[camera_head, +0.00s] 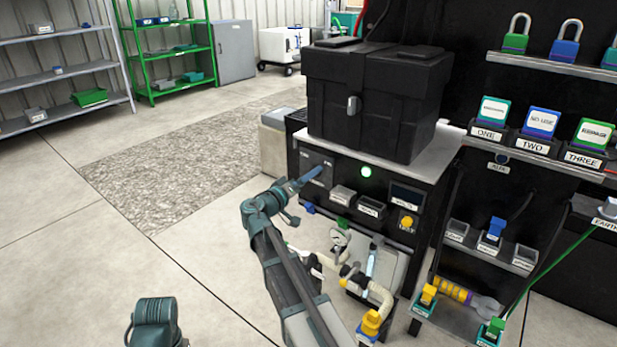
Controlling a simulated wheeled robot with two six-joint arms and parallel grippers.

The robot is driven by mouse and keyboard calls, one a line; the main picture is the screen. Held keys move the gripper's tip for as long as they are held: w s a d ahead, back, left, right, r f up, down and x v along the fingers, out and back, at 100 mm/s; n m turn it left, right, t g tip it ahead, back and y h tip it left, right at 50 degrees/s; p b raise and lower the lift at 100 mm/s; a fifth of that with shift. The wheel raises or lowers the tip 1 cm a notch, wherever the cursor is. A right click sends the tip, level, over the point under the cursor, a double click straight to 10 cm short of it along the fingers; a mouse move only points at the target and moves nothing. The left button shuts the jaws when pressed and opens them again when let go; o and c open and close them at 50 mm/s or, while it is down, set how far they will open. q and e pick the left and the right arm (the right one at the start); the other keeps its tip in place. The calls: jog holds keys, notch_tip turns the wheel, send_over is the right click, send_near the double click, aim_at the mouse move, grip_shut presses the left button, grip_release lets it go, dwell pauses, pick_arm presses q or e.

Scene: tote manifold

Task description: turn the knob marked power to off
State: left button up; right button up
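A black cabinet front (340,205) stands right of centre. Its upper left corner carries a dark panel (318,160) with small marks too small to read. My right gripper (316,172) reaches this panel from the lower left, its blue fingers pointing at it. The power knob cannot be made out; the fingers cover that part of the panel. Whether they touch or grip anything there cannot be told. A round green light (366,172) glows right of the panel. Only a teal joint of my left arm shows at the bottom left; its gripper is out of view.
A black case (375,95) sits on the cabinet top. Below are a yellow knob (407,221), pale pipes and a yellow valve (371,322). Padlocks and tags fill shelves at right. The floor at left is clear.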

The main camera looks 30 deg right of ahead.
jog(key=shift+w+d, duration=0.1)
jog(key=shift+d, duration=0.2)
jog(key=shift+c, duration=0.3)
jog(key=c, duration=1.3)
jog(key=shift+n, duration=8.9)
